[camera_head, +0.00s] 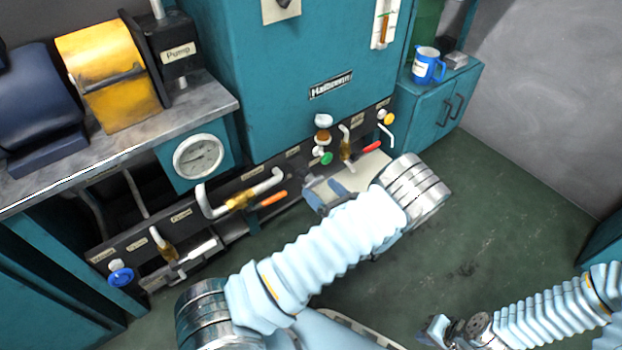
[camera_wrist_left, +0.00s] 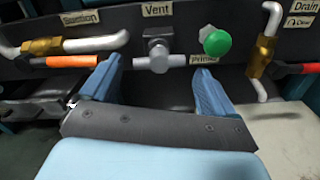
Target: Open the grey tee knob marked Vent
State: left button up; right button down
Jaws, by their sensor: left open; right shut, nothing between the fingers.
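The grey tee knob (camera_wrist_left: 154,58) is in the left wrist view on the dark panel, just under the label Vent (camera_wrist_left: 157,9). Its crossbar lies about level. My left gripper (camera_wrist_left: 160,78) is open, with one blue finger to each side of the knob and a little below it in the picture. I cannot tell whether the fingers reach around it. In the head view my left gripper (camera_head: 318,193) is low in front of the panel, and the knob cannot be made out clearly there. My right gripper (camera_head: 437,332) is shut and empty at the lower right, far from the panel.
A green Primer knob (camera_wrist_left: 217,43) is close to the right finger. An orange-handled Suction valve (camera_wrist_left: 72,61) is at left, and a red-handled Drain valve (camera_wrist_left: 262,55) is at right. A blue knob (camera_head: 121,274) is at the panel's left end. The floor (camera_head: 490,230) at right is clear.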

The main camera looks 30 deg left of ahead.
aim_at(315, 184)
pick_arm(q)
jog(key=x, duration=0.6)
jog(key=c, duration=0.9)
